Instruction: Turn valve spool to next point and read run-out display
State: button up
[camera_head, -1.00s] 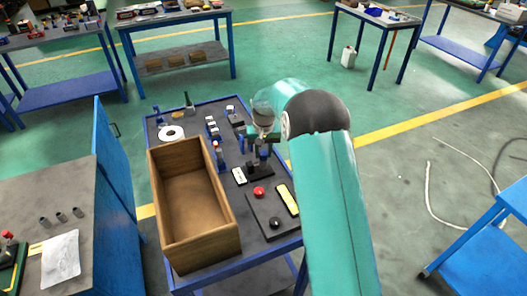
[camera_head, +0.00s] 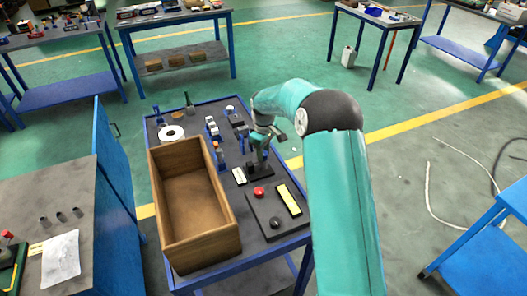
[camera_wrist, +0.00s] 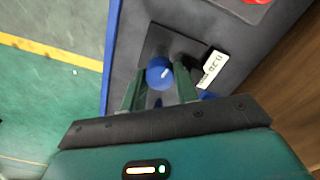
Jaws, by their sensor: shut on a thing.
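The valve spool shows in the wrist view as a blue round end (camera_wrist: 160,72) with a small white mark, above a dark base plate (camera_wrist: 186,43). My gripper (camera_wrist: 160,82) is shut on it, one green finger on each side. In the head view my gripper (camera_head: 258,152) is over the dark stand on the blue-edged cart, and the wrist largely hides the spool. The run-out display is a small white plate (camera_wrist: 212,67) with dark characters beside the base. It also shows in the head view (camera_head: 239,176). Its characters are too small to read surely.
A wooden box (camera_head: 234,237) stands left on the cart. A panel with a red button (camera_head: 258,191), black knob (camera_head: 276,222) and yellow strip (camera_head: 289,200) is at the front. A white ring (camera_head: 171,133) and small fixtures (camera_head: 211,126) stand behind.

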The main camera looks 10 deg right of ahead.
jog(key=shift+n, duration=1)
jog(key=o, duration=1)
jog(key=shift+r, duration=0.1)
notch_tip(320, 180, up, 14)
jog(key=shift+f, duration=0.15)
